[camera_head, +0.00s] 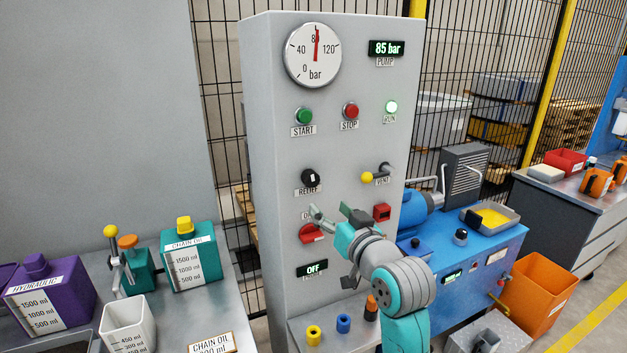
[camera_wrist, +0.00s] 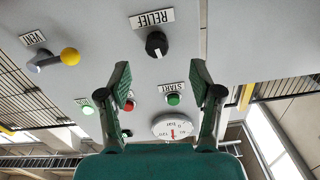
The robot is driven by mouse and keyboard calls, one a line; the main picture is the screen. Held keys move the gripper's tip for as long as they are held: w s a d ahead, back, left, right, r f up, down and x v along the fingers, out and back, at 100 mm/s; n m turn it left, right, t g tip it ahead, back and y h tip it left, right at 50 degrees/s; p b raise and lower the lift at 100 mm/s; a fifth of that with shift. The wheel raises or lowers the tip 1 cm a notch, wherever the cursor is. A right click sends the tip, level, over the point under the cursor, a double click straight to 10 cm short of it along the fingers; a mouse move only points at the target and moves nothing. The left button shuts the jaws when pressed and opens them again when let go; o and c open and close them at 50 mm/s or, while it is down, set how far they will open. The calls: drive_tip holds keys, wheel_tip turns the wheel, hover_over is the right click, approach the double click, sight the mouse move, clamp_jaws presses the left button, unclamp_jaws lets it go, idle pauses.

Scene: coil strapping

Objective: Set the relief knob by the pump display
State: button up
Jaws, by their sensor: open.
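The relief knob (camera_head: 311,177) is black with a white mark and sits on the grey panel above its RELIEF label. It also shows in the wrist view (camera_wrist: 156,44), beyond the fingertips and roughly between their lines. The green pump display (camera_head: 386,48) at the panel's upper right reads 85 bar. The round gauge (camera_head: 313,55) has its red needle near 80. My gripper (camera_head: 332,212) is open and empty in front of the panel, below and right of the knob in the head view. It also shows in the wrist view (camera_wrist: 160,78), apart from the knob.
The yellow-tipped VENT lever (camera_head: 368,177) sticks out right of the knob. A red rotary handle (camera_head: 311,233) and a display reading OFF (camera_head: 312,268) are below. START (camera_head: 304,116) and STOP (camera_head: 350,110) buttons are above, and the green RUN lamp (camera_head: 391,107) is lit.

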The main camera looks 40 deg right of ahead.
sight(314, 179)
drive_tip(key=x, duration=0.3)
drive_tip(key=r+x, duration=0.1)
drive_tip(key=x, duration=0.3)
drive_tip(key=d+r+x, duration=0.1)
drive_tip(key=x, duration=0.3)
drive_tip(key=shift+r, duration=0.25)
